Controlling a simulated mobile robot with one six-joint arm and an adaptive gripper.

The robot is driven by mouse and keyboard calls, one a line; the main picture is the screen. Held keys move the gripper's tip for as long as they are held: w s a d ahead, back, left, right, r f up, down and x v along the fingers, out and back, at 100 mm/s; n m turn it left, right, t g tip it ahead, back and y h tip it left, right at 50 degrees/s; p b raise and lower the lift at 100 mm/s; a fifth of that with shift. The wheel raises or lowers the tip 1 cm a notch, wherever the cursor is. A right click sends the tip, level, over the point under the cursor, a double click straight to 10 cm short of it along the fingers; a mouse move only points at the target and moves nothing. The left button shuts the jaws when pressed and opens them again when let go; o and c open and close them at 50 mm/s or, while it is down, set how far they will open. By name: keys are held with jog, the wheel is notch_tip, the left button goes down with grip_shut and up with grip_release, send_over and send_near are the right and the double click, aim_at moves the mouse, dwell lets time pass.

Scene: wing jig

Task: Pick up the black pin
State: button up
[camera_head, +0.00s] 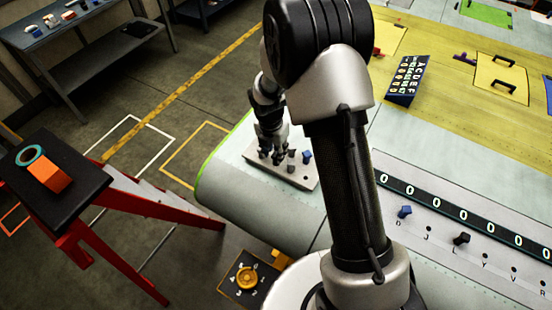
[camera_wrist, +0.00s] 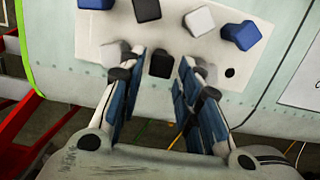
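In the wrist view, a black pin (camera_wrist: 160,63) stands on the pale plate (camera_wrist: 95,28), between my gripper's (camera_wrist: 161,72) two blue-padded fingertips. The fingers are open, with a small gap on each side of the pin. Whether the tips are level with the pin or above it is hard to tell. A second black pin (camera_wrist: 146,10) is farther up the same plate. In the head view my gripper (camera_head: 272,150) points down over the plate (camera_head: 299,180), and my arm hides part of the surroundings. Another black pin (camera_head: 461,238) is on the lettered strip at right.
White pins (camera_wrist: 199,20) and blue pins (camera_wrist: 241,36) stand close around my fingers on the plate. A blue pin (camera_head: 404,211) is on the lettered strip. A red stepladder (camera_head: 140,200) with an orange block (camera_head: 49,176) on top stands at left.

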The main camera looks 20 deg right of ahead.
jog(key=f, duration=0.3)
jog(key=shift+w+d+f, duration=0.3)
jog(key=shift+f, duration=0.1)
jog(key=shift+s, duration=0.1)
jog(key=shift+c, duration=0.4)
grip_shut()
